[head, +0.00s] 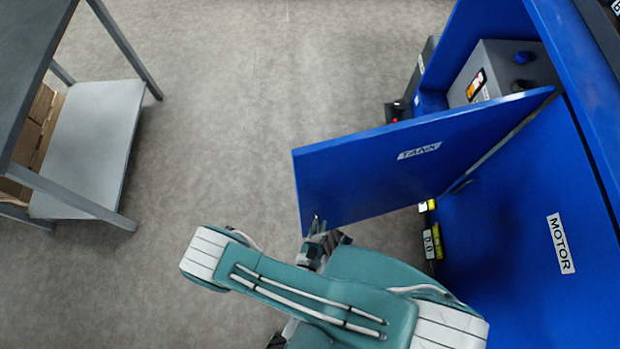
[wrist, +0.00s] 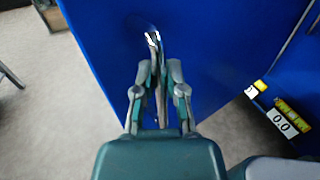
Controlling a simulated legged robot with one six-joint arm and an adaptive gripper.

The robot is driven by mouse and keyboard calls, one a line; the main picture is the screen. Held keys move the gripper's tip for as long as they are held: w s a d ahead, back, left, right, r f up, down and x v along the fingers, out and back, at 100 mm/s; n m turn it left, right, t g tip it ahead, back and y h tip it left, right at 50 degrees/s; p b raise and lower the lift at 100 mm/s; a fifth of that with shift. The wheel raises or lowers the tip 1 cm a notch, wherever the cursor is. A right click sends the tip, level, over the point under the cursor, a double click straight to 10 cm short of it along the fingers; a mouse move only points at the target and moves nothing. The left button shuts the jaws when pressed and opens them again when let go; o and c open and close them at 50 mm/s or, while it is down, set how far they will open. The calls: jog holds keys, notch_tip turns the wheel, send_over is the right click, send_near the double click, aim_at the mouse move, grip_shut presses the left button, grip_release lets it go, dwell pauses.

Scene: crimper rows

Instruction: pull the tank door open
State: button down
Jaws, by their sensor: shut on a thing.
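The blue tank door (head: 365,168) carries a white TANK label and stands swung well out from the blue cabinet. The open compartment shows behind it. My gripper (head: 318,232) is at the door's lower free corner. In the wrist view my gripper (wrist: 158,75) has its fingers close together around the metal door handle (wrist: 153,40), whose upper end shows above the fingertips. The rest of the handle is partly hidden between the fingers. The blue door face (wrist: 205,50) fills the view behind it.
The MOTOR door (head: 520,240) beside it is closed. A grey box (head: 510,65) sits inside the open compartment. Yellow-marked gauges (head: 430,235) are low by the cabinet. A grey shelf table (head: 95,140) stands at left. The floor between is clear.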

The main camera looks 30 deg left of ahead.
jog(key=shift+s+d, duration=0.2)
jog(key=shift+s, duration=0.15)
jog(key=c, duration=0.7)
grip_release()
jog(key=v, duration=1.2)
jog(key=shift+f, duration=0.1)
jog(key=shift+a, duration=0.1)
